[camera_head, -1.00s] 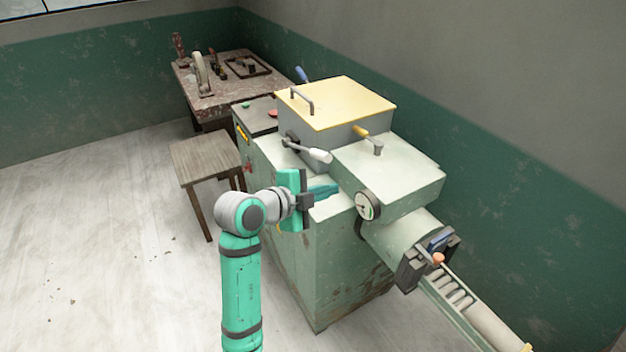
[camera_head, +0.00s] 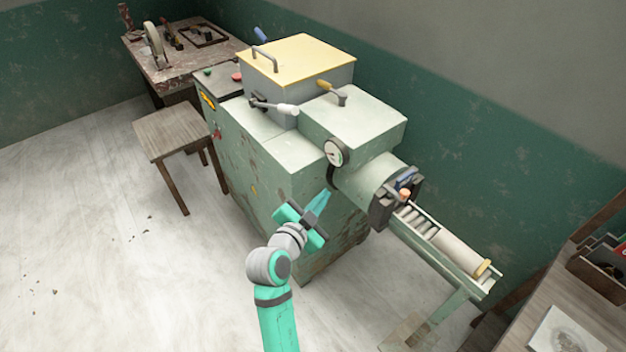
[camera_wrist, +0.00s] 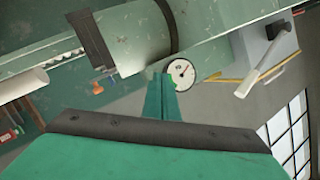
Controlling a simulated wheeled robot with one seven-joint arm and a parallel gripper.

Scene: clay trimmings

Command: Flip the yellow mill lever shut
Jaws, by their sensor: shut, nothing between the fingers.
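The pale green mill (camera_head: 360,112) stands in the middle of the head view. Its yellow lever (camera_head: 327,87) is on the top deck, beside the yellow-lidded hopper; the handle slants up and left from a grey pivot. I cannot tell its latch state. My gripper (camera_head: 322,199) is shut and empty, in front of the mill's body, below the gauge and well below the yellow lever. In the wrist view my shut fingers (camera_wrist: 161,97) point toward the gauge and barrel. I cannot make out the yellow lever there.
A white-handled lever (camera_head: 284,108) is on the hopper's side and a gauge (camera_head: 336,152) on the front. The barrel (camera_head: 372,180) juts right toward a roller trough (camera_head: 440,240). A stool (camera_head: 170,130) stands left; a wooden table (camera_head: 560,300) is at lower right.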

